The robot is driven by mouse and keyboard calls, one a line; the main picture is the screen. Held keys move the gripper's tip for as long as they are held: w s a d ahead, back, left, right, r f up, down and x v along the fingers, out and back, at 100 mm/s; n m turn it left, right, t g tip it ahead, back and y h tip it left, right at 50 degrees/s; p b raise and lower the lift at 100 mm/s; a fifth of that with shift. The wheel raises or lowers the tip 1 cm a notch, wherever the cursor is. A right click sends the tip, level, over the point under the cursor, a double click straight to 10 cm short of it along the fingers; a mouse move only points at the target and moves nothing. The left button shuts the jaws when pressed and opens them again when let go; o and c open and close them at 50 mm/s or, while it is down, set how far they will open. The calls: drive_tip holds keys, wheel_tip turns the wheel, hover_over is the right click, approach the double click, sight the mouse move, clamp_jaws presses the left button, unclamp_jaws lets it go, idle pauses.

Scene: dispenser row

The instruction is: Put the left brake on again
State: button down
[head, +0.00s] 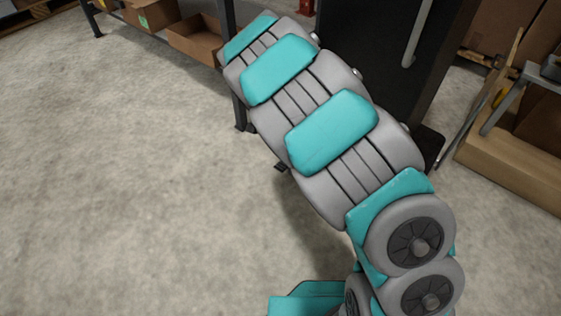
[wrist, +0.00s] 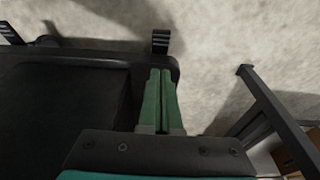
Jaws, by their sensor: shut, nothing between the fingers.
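My gripper (wrist: 160,72) shows in the wrist view with its two green fingers shut together, empty. The fingertips lie over the edge of a black base. A black pedal with pale stripes (wrist: 161,41) sticks out past that edge, just ahead of the fingertips; a small gap shows in the picture. A second striped pedal (wrist: 10,33) is at the upper left corner, partly cut off. I cannot tell from the stripes whether either pedal is pressed down. In the head view my arm hides the gripper, and a small dark piece (head: 281,167), perhaps a pedal, shows beside it.
A tall black unit (head: 385,60) with a grey handle (head: 418,35) stands behind my arm. A dark metal post (wrist: 265,105) stands right of the fingers. Cardboard boxes (head: 195,38) sit on a rack at the top left. The concrete floor at left is clear.

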sight(282, 166)
drive_tip(key=shift+f, duration=0.15)
drive_tip(key=f, duration=0.4)
drive_tip(key=f+b, duration=0.1)
drive_tip(key=f, duration=0.3)
drive_tip(key=w+d+f+b, duration=0.1)
drive_tip(key=f, duration=0.3)
drive_tip(key=shift+f, duration=0.3)
drive_tip(key=shift+a+f, duration=0.1)
drive_tip(key=shift+f, duration=0.3)
